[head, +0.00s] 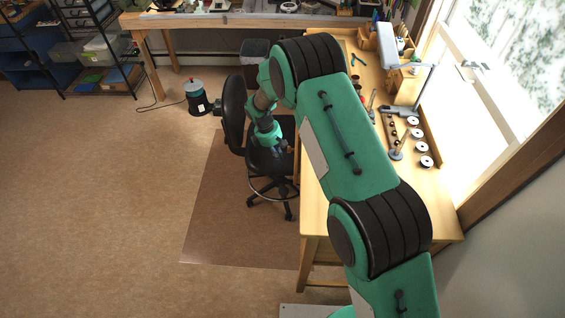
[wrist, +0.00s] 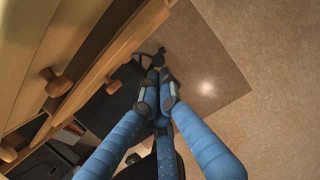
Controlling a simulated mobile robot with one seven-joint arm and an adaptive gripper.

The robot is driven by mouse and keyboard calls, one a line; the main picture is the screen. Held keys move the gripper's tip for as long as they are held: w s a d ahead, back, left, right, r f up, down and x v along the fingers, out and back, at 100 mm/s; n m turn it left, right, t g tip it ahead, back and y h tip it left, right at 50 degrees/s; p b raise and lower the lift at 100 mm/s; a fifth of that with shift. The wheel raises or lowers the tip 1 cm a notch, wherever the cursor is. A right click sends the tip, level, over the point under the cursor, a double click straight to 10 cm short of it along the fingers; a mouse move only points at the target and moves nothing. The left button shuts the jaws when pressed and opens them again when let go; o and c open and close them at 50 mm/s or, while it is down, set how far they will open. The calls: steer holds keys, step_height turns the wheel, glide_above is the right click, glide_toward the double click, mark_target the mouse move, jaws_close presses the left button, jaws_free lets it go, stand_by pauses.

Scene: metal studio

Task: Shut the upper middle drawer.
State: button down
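In the wrist view, wooden drawer fronts with round knobs fill the left side. A second knob (wrist: 8,153) shows at the lower left edge. I cannot tell for sure which front is the upper middle drawer. My gripper (wrist: 158,72) has its blue fingers together at the tips, with nothing visible between them. It is right of the drawer fronts, apart from them. In the head view my gripper (head: 279,152) is over the chair; my arm and the bench top hide the drawers.
A black swivel chair (head: 234,112) stands close to the left side of the wooden workbench (head: 325,205), below my gripper. The bench carries tools and spools near the window. The floor at left is clear.

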steer(key=v, duration=0.5)
steer(key=shift+a+r, duration=0.2)
steer(key=shift+r, duration=0.05)
steer(key=shift+f, duration=0.1)
steer(key=shift+h, duration=0.8)
steer(key=w+b, duration=0.1)
steer(key=b, duration=0.2)
steer(key=w+a+f+b, duration=0.1)
steer(key=b, duration=0.2)
steer(key=w+a+b, duration=0.1)
steer(key=w+b, duration=0.1)
steer(key=b, duration=0.1)
steer(key=shift+a+f, duration=0.1)
steer(key=shift+f, duration=0.25)
steer(key=shift+f, duration=0.1)
